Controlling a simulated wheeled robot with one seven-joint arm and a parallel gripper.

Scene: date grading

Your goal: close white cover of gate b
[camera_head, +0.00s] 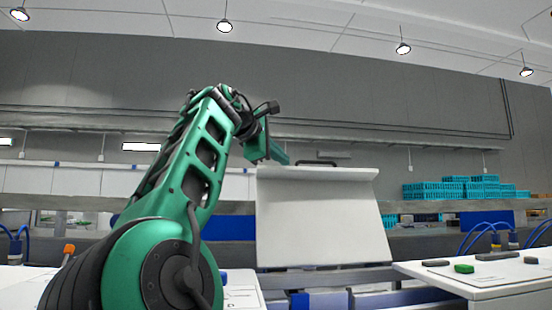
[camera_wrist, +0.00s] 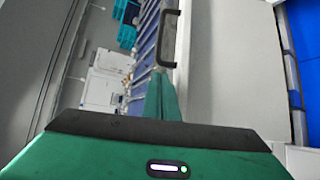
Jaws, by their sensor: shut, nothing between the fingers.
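A white cover (camera_head: 322,220) stands raised and tilted in the middle of the head view, with a black handle (camera_head: 318,162) along its top edge. My gripper (camera_head: 283,158) is at the cover's upper left corner, left of the handle. In the wrist view, the closed green fingers (camera_wrist: 160,82) point toward the handle (camera_wrist: 168,40), with the white cover (camera_wrist: 225,60) to their right. The fingers hold nothing. Whether they touch the cover is unclear. No gate letter is readable on this cover.
A white-topped station (camera_head: 500,275) with dark blocks and a green button stands at the right. Teal crates (camera_head: 465,188) are stacked on a shelf behind it. Blue hoses (camera_head: 485,235) rise near the right side. My arm hides much of the left.

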